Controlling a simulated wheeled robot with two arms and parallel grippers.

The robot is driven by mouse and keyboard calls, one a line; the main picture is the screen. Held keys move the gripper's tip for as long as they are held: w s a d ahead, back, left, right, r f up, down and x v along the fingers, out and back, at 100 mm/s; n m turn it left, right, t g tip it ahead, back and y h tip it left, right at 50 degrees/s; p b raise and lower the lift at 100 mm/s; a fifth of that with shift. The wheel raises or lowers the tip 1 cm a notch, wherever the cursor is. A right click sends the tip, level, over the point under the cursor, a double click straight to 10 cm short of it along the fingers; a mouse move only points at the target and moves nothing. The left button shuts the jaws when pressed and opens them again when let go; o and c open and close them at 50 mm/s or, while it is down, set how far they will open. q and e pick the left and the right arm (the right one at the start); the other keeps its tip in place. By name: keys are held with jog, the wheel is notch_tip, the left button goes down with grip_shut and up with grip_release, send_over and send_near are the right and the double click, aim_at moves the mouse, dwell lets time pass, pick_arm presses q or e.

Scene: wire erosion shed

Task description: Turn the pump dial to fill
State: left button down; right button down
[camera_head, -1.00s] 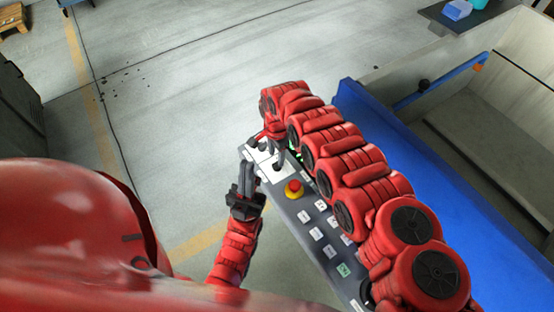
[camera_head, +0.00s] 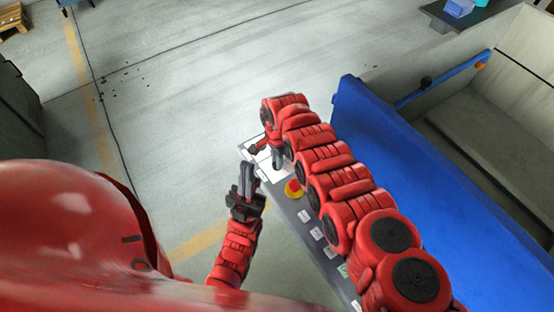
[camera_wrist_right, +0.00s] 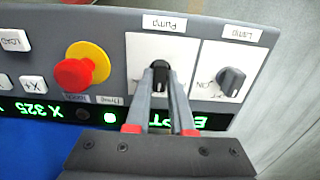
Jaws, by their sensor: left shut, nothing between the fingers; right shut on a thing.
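The pump dial (camera_wrist_right: 161,70) is a black knob on a white plate under a "Pump" label, upside down in the right wrist view. My right gripper (camera_wrist_right: 161,90) is shut on this knob, one finger on each side. The fingers and palm cover much of the plate, so I cannot read the dial's positions. In the head view the right gripper (camera_head: 277,158) reaches down to the far end of the grey panel (camera_head: 292,207). My left gripper (camera_head: 246,170) is shut and empty, just left of the panel.
A blue-sided machine tank (camera_head: 400,170) stands right of the panel.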

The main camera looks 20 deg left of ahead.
jog(key=shift+n, duration=0.3)
jog(key=n+b, duration=0.2)
jog(key=n, duration=0.2)
jog(key=shift+w+f+n, duration=0.1)
jog(key=shift+n, duration=0.2)
jog(key=n+b, duration=0.1)
jog(key=n, duration=0.1)
jog(key=shift+n, duration=0.3)
jog(key=shift+n+b, duration=0.9)
jog(key=shift+n, duration=0.6)
jog(key=c, duration=0.8)
grip_release()
jog(key=shift+r, duration=0.2)
